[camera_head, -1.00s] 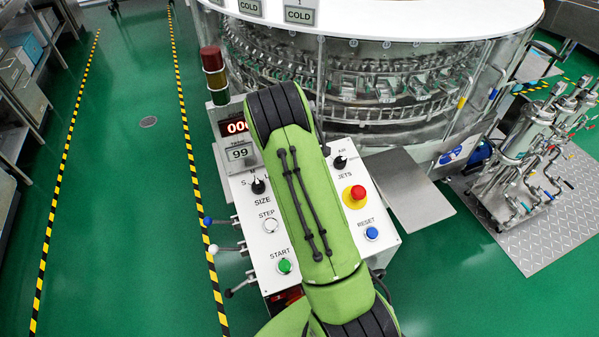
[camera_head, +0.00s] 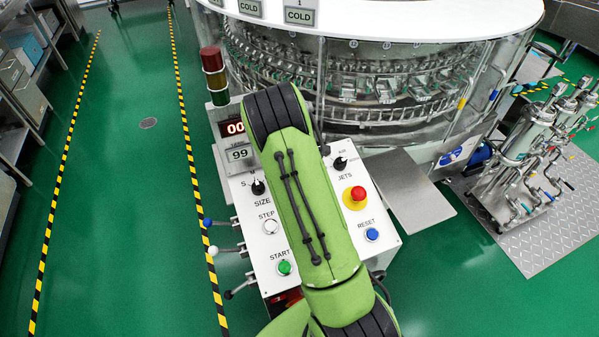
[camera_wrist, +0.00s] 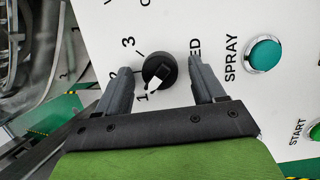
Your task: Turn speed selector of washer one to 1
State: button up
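The speed selector (camera_wrist: 160,70) is a round black knob with a white pointer on the white panel, seen in the wrist view. Its pointer faces down-left, toward the printed 1. The numeral 3 shows up and left of the knob, and the label ending in "ED" is to its right. My gripper (camera_wrist: 161,67) is open, one dark finger on each side of the knob, with gaps visible between knob and fingers. In the head view my green arm hides the gripper and this selector.
In the wrist view a teal SPRAY button (camera_wrist: 264,54) and a green START button (camera_wrist: 316,131) lie to the right. In the head view the panel also carries a red emergency stop (camera_head: 355,198), a blue RESET button (camera_head: 372,235), a SIZE knob (camera_head: 258,187) and a JETS knob (camera_head: 340,163).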

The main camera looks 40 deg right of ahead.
jog(key=p+v, duration=0.2)
jog(key=v, duration=1.3)
jog(key=shift+a+r, duration=0.2)
jog(key=shift+r, duration=0.15)
jog(key=s+a+r+m+t+y, duration=0.1)
jog(key=s+a+r+m, duration=0.6)
jog(key=s, duration=0.4)
jog(key=s+a+r+m+t+y, duration=0.2)
jog(key=s+a+r+m, duration=0.5)
jog(key=s, duration=0.5)
jog(key=shift+s+a+r+m+y, duration=0.35)
jog(key=shift+a+r, duration=0.2)
jog(key=shift+a, duration=0.45)
